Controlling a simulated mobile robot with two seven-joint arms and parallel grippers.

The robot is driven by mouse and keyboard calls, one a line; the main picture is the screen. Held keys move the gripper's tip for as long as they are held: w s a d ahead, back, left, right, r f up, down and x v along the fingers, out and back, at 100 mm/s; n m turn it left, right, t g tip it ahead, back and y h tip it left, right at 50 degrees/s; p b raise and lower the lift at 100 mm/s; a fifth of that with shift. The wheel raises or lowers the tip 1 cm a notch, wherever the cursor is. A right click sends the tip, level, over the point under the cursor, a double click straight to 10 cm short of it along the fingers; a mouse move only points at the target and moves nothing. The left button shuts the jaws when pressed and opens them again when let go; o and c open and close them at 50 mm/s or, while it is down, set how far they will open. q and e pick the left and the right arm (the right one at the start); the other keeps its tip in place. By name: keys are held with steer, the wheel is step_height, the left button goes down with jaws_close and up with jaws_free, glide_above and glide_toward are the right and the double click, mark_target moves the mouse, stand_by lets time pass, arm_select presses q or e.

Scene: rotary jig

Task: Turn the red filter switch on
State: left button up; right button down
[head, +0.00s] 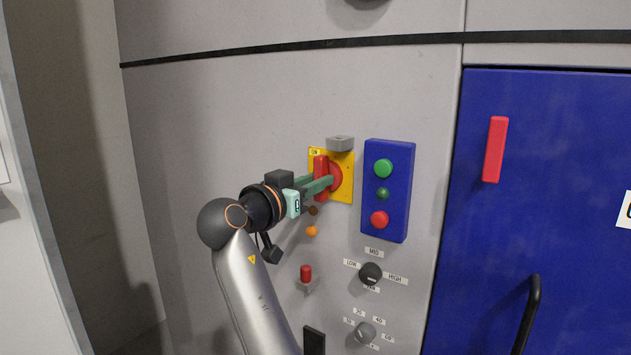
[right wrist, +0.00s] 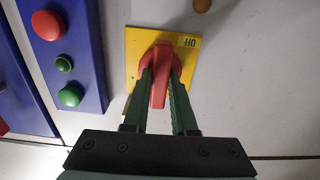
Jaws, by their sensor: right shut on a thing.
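The red filter switch (head: 322,178) is a red rotary handle on a yellow plate (head: 346,160) on the grey panel. My right gripper (head: 328,183) reaches it from the left, with its green fingers at the handle. In the right wrist view the two fingers (right wrist: 165,95) stand on either side of the red handle (right wrist: 159,88), closed on it. The word OFF shows on the yellow plate (right wrist: 188,58) in that view. The fingers and wrist hide part of the handle and plate in the head view. My left gripper is not in view.
A blue box (head: 396,160) with green and red buttons stands close to the right of the switch. A grey block (head: 340,143) juts out above it. Knobs (head: 370,273) and a small red toggle (head: 306,272) are below. A blue door (head: 560,200) is at right.

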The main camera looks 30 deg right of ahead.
steer(key=shift+f, duration=0.1)
steer(key=c, duration=0.7)
jaws_free()
steer(key=b+v, duration=0.3)
steer(key=v, duration=0.9)
steer(key=shift+s+a, duration=0.1)
steer(key=shift+a, duration=0.15)
